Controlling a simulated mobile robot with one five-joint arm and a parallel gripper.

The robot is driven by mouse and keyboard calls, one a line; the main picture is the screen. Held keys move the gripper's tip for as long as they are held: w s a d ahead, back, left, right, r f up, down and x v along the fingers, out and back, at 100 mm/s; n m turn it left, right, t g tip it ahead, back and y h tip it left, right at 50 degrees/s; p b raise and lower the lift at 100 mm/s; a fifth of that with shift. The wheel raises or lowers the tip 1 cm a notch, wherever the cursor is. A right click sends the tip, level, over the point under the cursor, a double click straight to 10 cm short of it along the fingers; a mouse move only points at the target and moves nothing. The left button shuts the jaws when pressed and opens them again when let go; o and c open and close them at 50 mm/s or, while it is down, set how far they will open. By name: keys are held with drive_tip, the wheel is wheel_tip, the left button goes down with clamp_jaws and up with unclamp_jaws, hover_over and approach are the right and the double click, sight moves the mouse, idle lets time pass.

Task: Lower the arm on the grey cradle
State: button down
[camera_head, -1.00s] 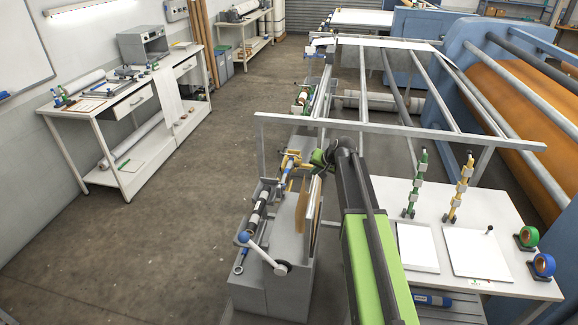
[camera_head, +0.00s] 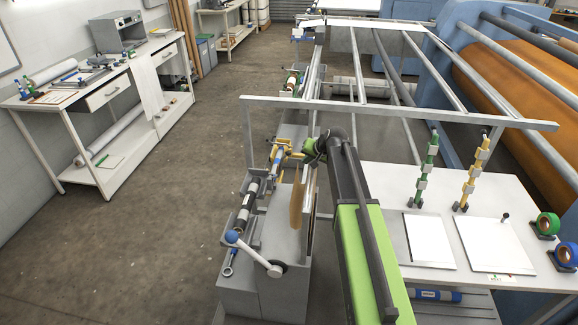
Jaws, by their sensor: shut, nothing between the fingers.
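The grey cradle (camera_head: 237,297) stands left of my arm, with a black-and-white roller (camera_head: 250,200) lying along its left side. A white lever arm with a blue ball knob (camera_head: 232,237) is on its near end. The lever slopes up and left from its pivot (camera_head: 276,268), with the knob above the pivot. A yellow and blue fitting (camera_head: 279,158) sits at the cradle's far end. My gripper (camera_head: 297,155) is at that far end, beyond my green wrist, shut and empty. It is small and partly hidden, so contact with the fitting cannot be told. It is well away from the lever.
A grey rail (camera_head: 400,113) crosses above the far end of the cradle. At right a white table (camera_head: 398,185) holds white sheets, green and yellow stands and tape rolls. A white bench (camera_head: 65,121) stands at the left wall. The floor (camera_head: 150,230) between is clear.

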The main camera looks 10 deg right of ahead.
sight(279, 166)
drive_tip(key=w+a+f+b, duration=0.6)
drive_tip(key=w+f, duration=0.1)
drive_tip(key=w, duration=0.1)
drive_tip(key=shift+b, duration=0.4)
